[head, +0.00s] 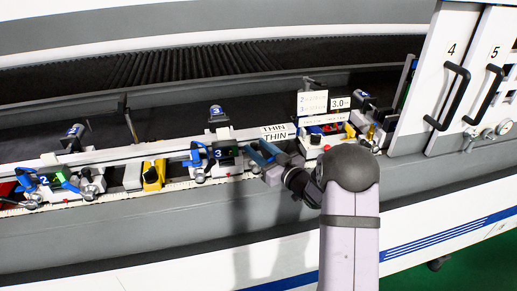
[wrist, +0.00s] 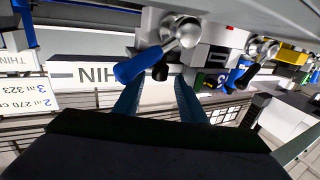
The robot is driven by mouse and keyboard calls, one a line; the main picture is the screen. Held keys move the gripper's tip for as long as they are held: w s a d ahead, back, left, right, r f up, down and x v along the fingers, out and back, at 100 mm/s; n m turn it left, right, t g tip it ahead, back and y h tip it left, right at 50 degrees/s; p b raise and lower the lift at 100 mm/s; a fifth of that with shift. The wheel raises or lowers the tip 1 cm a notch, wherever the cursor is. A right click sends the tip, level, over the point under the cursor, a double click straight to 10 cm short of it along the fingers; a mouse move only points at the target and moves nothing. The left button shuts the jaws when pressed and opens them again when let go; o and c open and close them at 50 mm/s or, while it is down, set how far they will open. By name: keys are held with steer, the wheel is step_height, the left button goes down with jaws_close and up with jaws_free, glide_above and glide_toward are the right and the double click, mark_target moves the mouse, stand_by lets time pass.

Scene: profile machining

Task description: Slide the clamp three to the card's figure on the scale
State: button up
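Clamp three (head: 217,154), marked with a 3 and fitted with blue-handled levers, sits on the long rail, left of my gripper (head: 262,152). In the wrist view my gripper (wrist: 158,100) has its two blue fingers spread apart, with nothing clearly held between them. A blue lever handle (wrist: 135,68) with a metal knob is close above the fingertips; I cannot tell whether they touch. The card (head: 312,103) stands behind the rail to the right. In the wrist view the card (wrist: 28,97) appears upside down and reads "3 at 323" and "2 at 270". The scale (head: 115,195) runs along the rail's front; its figures are too small to read.
Clamp two (head: 45,181) is at the far left, and a yellow block (head: 153,174) stands between the clamps. Plates marked THIN (head: 275,132) are behind my gripper. A sign reading 3.0 (head: 340,104) and white doors 4 and 5 (head: 450,70) are to the right.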

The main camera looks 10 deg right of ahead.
steer(key=b+v, duration=0.2)
steer(key=v, duration=0.5)
steer(key=shift+s, duration=0.15)
stand_by(0.3)
steer(key=shift+d+r+h, duration=0.2)
steer(key=shift+d+h, duration=0.1)
steer(key=shift+d, duration=0.05)
steer(key=shift+d+r+n+h+p, duration=0.15)
steer(key=shift+d+n+h, duration=0.2)
steer(key=shift+d+h, duration=0.15)
steer(key=shift+d+r+n+h+p, duration=0.1)
steer(key=shift+d+n+h+p, duration=0.05)
steer(key=shift+d+n+h, duration=0.3)
steer(key=d+g+h, duration=0.1)
steer(key=s+d+f+h, duration=0.1)
steer(key=h, duration=0.1)
steer(key=shift+s+f+g+p, duration=0.2)
steer(key=shift+g+p, duration=0.1)
steer(key=shift+g, duration=0.1)
steer(key=s+a+f+m+g, duration=0.2)
steer(key=s+g, duration=0.3)
steer(key=s, duration=0.5)
steer(key=s+a+f+m+g+h, duration=0.1)
steer(key=s+a+f+g, duration=0.4)
steer(key=s, duration=0.5)
steer(key=s+a+f+m+g, duration=0.3)
steer(key=s+a+g, duration=0.1)
steer(key=s, duration=0.7)
steer(key=shift+f+g+p, duration=0.2)
steer(key=shift+g+p, duration=0.2)
